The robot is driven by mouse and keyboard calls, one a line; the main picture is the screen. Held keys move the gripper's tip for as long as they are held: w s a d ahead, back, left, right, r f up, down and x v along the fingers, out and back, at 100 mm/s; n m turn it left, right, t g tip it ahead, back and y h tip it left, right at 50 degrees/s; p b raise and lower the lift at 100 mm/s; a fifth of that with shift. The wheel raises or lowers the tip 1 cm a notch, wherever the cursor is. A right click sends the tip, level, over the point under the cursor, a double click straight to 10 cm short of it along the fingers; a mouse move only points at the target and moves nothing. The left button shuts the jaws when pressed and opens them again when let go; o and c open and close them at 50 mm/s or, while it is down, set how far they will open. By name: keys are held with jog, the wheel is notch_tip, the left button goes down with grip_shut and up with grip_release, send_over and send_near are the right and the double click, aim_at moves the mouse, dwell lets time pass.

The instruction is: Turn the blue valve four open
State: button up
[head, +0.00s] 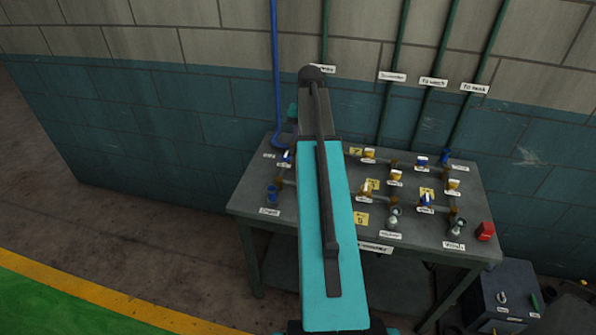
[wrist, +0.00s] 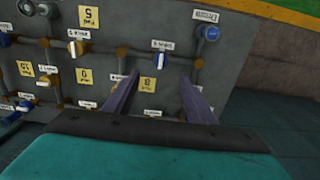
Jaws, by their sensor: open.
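My gripper (wrist: 158,76) is open and empty in the wrist view, its two fingers pointing over the panel. A valve with a blue and white handle (wrist: 159,54) sits just beyond and between the fingertips, apart from them as far as I can tell. Its small label is too blurred to read its number. Other blue-handled valves show in the head view at the right front (head: 426,199), the right back (head: 421,161) and the left (head: 287,156). I cannot tell from the labels which is valve four.
A blue fitting (wrist: 208,33) rises to the right of the fingers. A red block (head: 486,230) is at the bench's right edge. A dark box (head: 503,290) stands on the floor.

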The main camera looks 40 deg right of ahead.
jog(key=shift+d, duration=0.1)
jog(key=shift+w, duration=0.15)
jog(key=shift+f+b, duration=2.9)
jog(key=shift+f, duration=4.05)
jog(key=c, duration=1)
jog(key=shift+c, duration=0.2)
